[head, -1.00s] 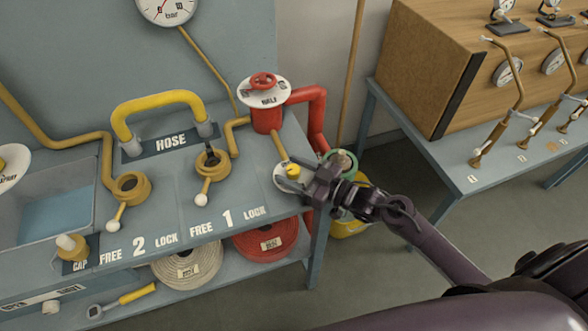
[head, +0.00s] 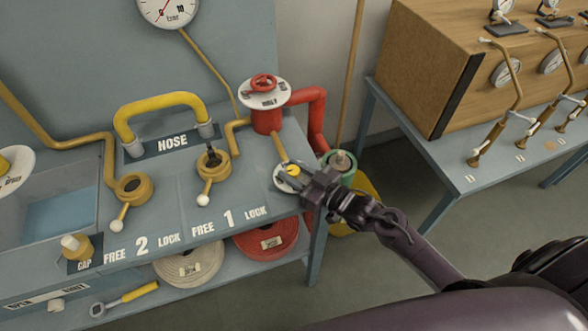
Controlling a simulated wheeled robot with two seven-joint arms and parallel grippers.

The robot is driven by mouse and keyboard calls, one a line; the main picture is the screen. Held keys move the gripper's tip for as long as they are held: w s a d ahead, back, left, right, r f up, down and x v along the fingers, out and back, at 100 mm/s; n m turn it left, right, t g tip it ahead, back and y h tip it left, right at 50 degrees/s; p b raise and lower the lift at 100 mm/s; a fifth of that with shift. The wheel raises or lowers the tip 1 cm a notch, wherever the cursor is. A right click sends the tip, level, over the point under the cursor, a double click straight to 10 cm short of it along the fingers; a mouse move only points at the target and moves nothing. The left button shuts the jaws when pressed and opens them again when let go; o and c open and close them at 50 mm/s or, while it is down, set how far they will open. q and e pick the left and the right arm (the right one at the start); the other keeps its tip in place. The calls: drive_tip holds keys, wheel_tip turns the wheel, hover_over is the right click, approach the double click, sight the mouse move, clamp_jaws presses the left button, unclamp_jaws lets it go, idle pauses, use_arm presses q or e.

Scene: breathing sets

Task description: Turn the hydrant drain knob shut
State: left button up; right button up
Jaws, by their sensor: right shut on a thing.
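The hydrant drain knob (head: 292,169) is small and yellow, on a round white plate (head: 279,181) at the right end of the bench. My right gripper (head: 291,174) reaches it from the right and is shut on it, covering much of the knob and plate, so the plate's markings cannot be read. The red hydrant (head: 267,119) stands just behind, with a red handwheel (head: 263,82) over a white dial plate. My left gripper is not in view.
A yellow hose loop (head: 160,103) and two brass outlets with white-tipped levers stand left on the bench (head: 165,210). Coiled hoses (head: 268,241) lie on the shelf below. A green cylinder (head: 342,165) stands behind my right gripper. A second table is at right.

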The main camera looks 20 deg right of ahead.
sight(299, 176)
drive_tip(key=o, duration=1)
drive_tip(key=shift+s+d+f, duration=0.15)
drive_tip(key=shift+s+d, duration=0.2)
drive_tip(key=shift+s, duration=0.1)
drive_tip(key=b+v, duration=0.1)
drive_tip(key=v, duration=0.4)
drive_tip(key=shift+s+d, duration=0.1)
drive_tip(key=shift+s, duration=0.1)
drive_tip(key=shift+s+d, duration=0.35)
drive_tip(key=shift+s, duration=0.15)
